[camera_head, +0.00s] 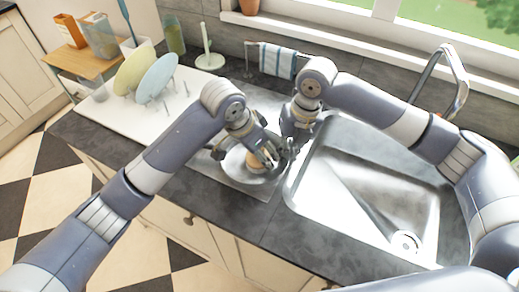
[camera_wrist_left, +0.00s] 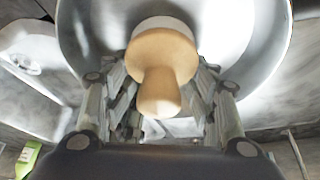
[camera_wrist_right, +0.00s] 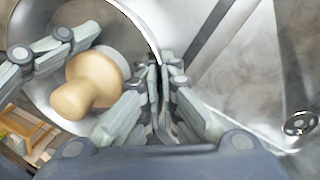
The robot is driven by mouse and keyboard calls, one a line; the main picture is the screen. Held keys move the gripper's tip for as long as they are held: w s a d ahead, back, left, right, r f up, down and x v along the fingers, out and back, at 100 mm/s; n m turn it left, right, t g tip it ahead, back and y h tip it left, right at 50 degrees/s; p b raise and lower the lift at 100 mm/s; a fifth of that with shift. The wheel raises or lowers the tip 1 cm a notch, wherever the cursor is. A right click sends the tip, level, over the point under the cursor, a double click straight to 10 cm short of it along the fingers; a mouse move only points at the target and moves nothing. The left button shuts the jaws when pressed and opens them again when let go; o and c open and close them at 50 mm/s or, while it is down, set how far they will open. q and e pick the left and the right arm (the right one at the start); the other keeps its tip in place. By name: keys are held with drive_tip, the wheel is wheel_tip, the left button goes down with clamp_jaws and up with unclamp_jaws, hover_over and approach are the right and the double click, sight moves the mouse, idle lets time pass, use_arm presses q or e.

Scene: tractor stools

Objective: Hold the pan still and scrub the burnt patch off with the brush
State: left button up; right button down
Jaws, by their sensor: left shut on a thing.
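The metal pan (camera_head: 233,166) rests on the counter left of the sink, and its round bowl fills much of the left wrist view (camera_wrist_left: 265,60). The brush (camera_wrist_left: 162,70) has a pale wooden knob handle and a light head; it stands inside the pan. My left gripper (camera_head: 262,157) is shut on the brush, with its fingers on both sides of the knob. My right gripper (camera_wrist_right: 160,95) is at the pan's sink-side rim, its fingers closed together with the rim between them. I cannot make out the burnt patch; the brush and grippers cover part of the pan's inside.
The steel sink (camera_head: 375,185) lies right of the pan, with a tall faucet (camera_head: 455,80) behind it. At the left, plates (camera_head: 155,77) stand in a rack on a white board (camera_head: 105,110). A striped towel (camera_head: 278,60) hangs behind my arms.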

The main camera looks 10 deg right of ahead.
use_arm(q)
drive_tip(key=shift+w+a, duration=0.15)
drive_tip(key=shift+a, duration=0.25)
drive_tip(key=shift+a+f, duration=0.1)
drive_tip(key=shift+w, duration=0.1)
drive_tip(key=shift+w, duration=0.1)
drive_tip(key=shift+s, duration=0.2)
drive_tip(key=shift+r, duration=3.65)
